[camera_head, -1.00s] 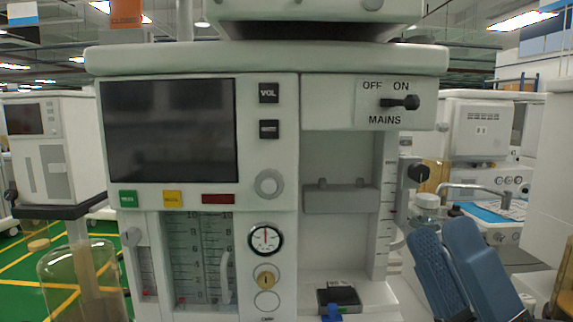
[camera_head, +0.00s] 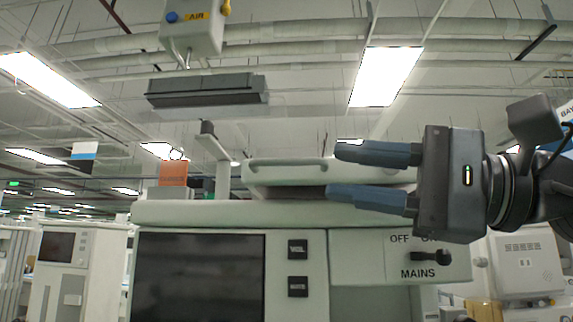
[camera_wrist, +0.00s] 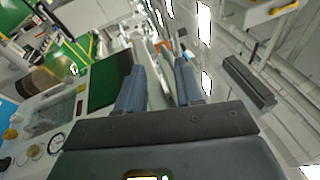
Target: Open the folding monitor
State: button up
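A dark grey flat slab, which looks like the folding monitor (camera_head: 205,92), is folded above the cart at upper centre-left in the head view. A dark slab that looks like the same one shows at right in the wrist view (camera_wrist: 250,82). My gripper (camera_head: 333,174) is at the right of the head view, fingers pointing left, level with the cart's top. Its two blue-grey fingers are apart with nothing between them; they also show in the wrist view (camera_wrist: 159,72). The gripper is to the right of the slab, lower in the picture, and apart from it.
The anaesthesia cart (camera_head: 230,213) has a built-in dark screen (camera_head: 197,280) and a mains switch (camera_head: 432,257). A raised white top with a handle (camera_head: 290,168) is behind the fingers. A white AIR box (camera_head: 192,28) hangs above. Space between gripper and slab looks clear.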

aim_at(297, 163)
jog(key=w+a+r, duration=0.1)
jog(key=a, duration=0.1)
jog(key=w+a+n+t+h+p, duration=0.1)
jog(key=w+a, duration=0.1)
jog(key=a, duration=0.1)
jog(key=w+a+r+n+h+p, duration=0.1)
jog(key=a, duration=0.1)
jog(key=shift+w+a+r+t, duration=0.2)
jog(key=shift+w+r+t, duration=0.1)
jog(key=shift+r, duration=0.05)
jog(key=shift+c, duration=0.3)
grip_shut()
dwell(0.4)
